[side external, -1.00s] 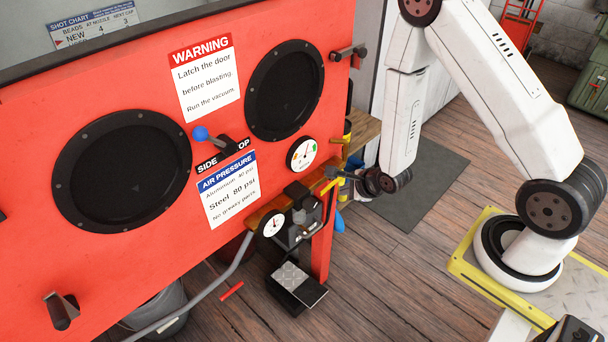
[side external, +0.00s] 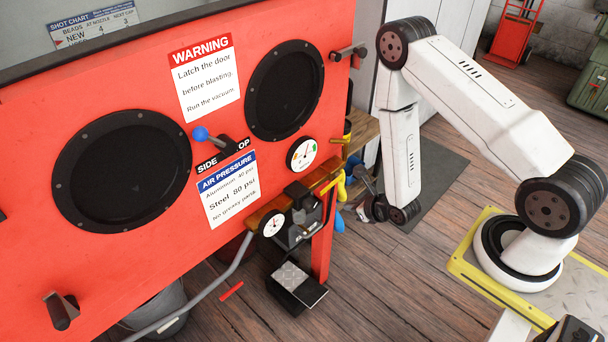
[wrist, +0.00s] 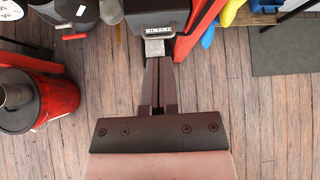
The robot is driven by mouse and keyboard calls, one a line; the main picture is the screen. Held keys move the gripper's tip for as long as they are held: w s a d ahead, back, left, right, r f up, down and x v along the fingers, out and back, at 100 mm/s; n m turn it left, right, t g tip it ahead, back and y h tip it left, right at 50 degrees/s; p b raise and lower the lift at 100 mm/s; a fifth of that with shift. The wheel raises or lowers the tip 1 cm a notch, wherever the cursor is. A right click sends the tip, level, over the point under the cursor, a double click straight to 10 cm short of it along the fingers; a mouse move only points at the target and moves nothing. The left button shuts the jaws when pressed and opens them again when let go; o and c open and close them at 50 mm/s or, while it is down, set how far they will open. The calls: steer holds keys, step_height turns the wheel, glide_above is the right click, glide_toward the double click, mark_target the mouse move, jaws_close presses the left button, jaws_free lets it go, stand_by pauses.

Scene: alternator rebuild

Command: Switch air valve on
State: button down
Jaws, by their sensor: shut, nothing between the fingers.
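A short yellow lever (side external: 332,184), which looks like the air valve handle, sits at the right edge of the red blast cabinet, above the black regulator unit (side external: 300,228). It points up and to the right; I cannot tell whether the valve is on or off. The yellow lever is not clearly visible there.
The red cabinet (side external: 110,265) fills the left, with a pressure gauge (side external: 272,223) and round dial (side external: 302,154) near the lever. Yellow and blue hanging items (wrist: 208,36) are right of the housing. A red bucket (wrist: 55,98) stands left.

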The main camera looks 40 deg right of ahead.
steer(key=shift+a+x, duration=0.3)
steer(key=shift+x, duration=4.65)
steer(key=shift+d+r, duration=0.1)
steer(key=shift+r, duration=1.9)
